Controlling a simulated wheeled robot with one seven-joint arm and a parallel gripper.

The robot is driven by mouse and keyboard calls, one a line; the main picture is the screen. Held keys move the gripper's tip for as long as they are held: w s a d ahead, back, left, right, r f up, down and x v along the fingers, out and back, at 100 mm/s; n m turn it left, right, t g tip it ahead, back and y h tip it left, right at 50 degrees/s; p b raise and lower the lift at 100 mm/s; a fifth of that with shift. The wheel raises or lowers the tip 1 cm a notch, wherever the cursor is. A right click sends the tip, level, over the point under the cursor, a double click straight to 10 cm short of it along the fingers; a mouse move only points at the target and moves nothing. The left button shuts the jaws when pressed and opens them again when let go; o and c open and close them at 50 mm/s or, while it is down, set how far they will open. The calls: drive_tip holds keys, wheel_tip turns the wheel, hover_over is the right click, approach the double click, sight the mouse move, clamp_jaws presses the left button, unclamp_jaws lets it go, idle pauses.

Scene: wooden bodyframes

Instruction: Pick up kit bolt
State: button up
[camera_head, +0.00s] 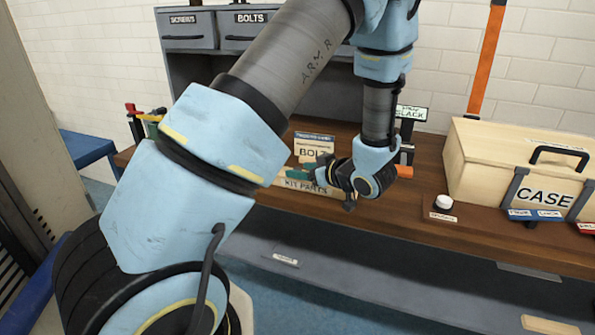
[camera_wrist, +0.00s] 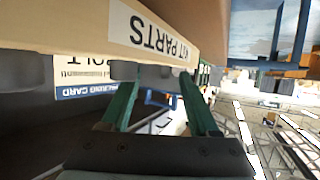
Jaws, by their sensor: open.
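My gripper (camera_wrist: 157,80) is open, its two green fingers apart, beside the wooden tray labelled KIT PARTS (camera_wrist: 188,45) in the wrist view. In the head view my gripper (camera_head: 302,174) is over the KIT PARTS tray (camera_head: 300,187) on the bench. A card reading BOLT (camera_head: 312,153) stands behind it; part of this card (camera_wrist: 72,90) also shows, upside down, in the wrist view. Dark grey blocky shapes (camera_wrist: 125,71) sit along the tray's edge near the fingertips. I cannot tell whether any is the kit bolt, and no bolt is clearly seen in the head view.
A wooden box labelled CASE (camera_head: 510,165) stands on the right of the brown bench (camera_head: 405,212). A small white-topped jar (camera_head: 442,203) is left of it. Labelled drawers (camera_head: 190,33) rise behind the bench. The bench front between tray and jar is mostly clear.

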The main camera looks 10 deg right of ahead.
clamp_jaws()
idle(0.5)
